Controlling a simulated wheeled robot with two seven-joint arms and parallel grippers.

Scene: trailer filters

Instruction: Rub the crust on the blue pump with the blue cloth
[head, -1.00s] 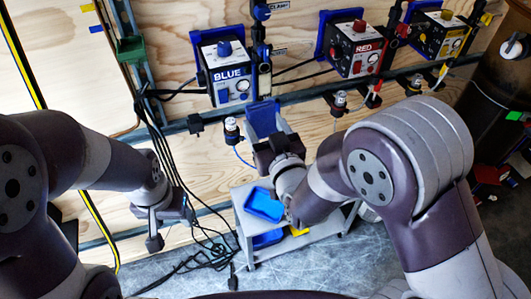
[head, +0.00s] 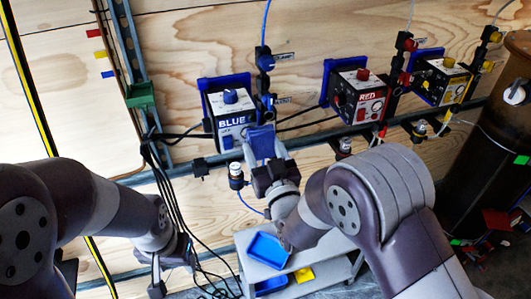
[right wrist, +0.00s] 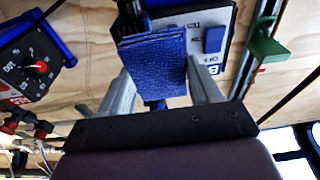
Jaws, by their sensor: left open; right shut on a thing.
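The blue pump (head: 231,116) is a white and blue box labelled BLUE with a blue knob on top, mounted on the wooden wall. Part of its white face also shows upside down in the right wrist view (right wrist: 224,22). I cannot make out the crust. My right gripper (head: 265,160) is shut on the folded blue cloth (head: 262,141), just to the lower right of the pump. In the right wrist view the cloth (right wrist: 154,65) stands between the fingers and overlaps the pump; contact cannot be told. My left gripper (head: 157,275) is open and empty, low at the left.
The red pump (head: 358,97) and yellow pump (head: 440,80) hang to the right. Black cables (head: 172,185) run down at the left. A grey cart (head: 250,240) with a blue tray (head: 267,250) stands below. A brown barrel (head: 470,170) is at the right.

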